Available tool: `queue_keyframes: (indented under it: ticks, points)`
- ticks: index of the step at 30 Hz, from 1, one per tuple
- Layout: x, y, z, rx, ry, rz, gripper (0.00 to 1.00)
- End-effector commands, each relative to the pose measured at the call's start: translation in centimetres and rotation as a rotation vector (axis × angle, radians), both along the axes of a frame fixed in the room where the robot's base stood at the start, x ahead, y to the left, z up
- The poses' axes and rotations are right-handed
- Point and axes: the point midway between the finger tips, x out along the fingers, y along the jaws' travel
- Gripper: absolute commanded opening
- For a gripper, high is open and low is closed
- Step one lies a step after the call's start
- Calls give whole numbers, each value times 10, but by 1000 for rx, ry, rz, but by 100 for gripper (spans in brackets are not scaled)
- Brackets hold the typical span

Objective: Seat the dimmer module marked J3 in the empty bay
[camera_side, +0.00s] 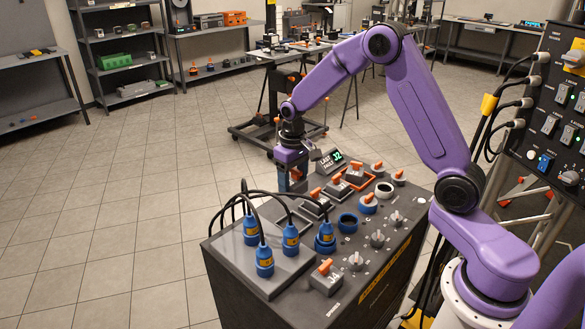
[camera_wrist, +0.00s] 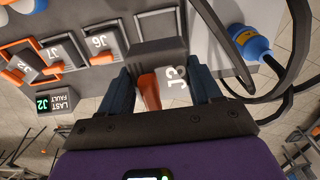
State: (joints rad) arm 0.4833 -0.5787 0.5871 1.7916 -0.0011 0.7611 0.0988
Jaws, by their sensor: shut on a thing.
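My gripper (camera_wrist: 163,92) is shut on the dimmer module J3 (camera_wrist: 176,72), a grey block with an orange lever, gripped between two dark blue fingers. In the side view my gripper (camera_side: 292,182) is over the far left part of the console; the module is mostly hidden there. Whether J3 touches the console is unclear.
Modules J7 (camera_wrist: 60,50) and J4 (camera_side: 326,280) sit on the console (camera_side: 350,307). Blue plugs (camera_side: 290,238) with looping black cables stand at its left; a plug (camera_wrist: 250,45) and cables are close right of J3. A fault display (camera_wrist: 57,102) stands nearby.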

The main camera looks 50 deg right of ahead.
Motion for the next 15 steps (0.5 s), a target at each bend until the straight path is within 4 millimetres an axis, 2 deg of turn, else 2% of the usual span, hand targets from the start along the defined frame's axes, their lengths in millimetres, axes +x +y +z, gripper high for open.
queue_keyframes:
  ticks: [1,6,15]
  points:
    - [0,0,-10,0,3,2,22]
    - [0,0,-35,0,2,2,22]
    - [0,1,-54,0,-1,3,22]
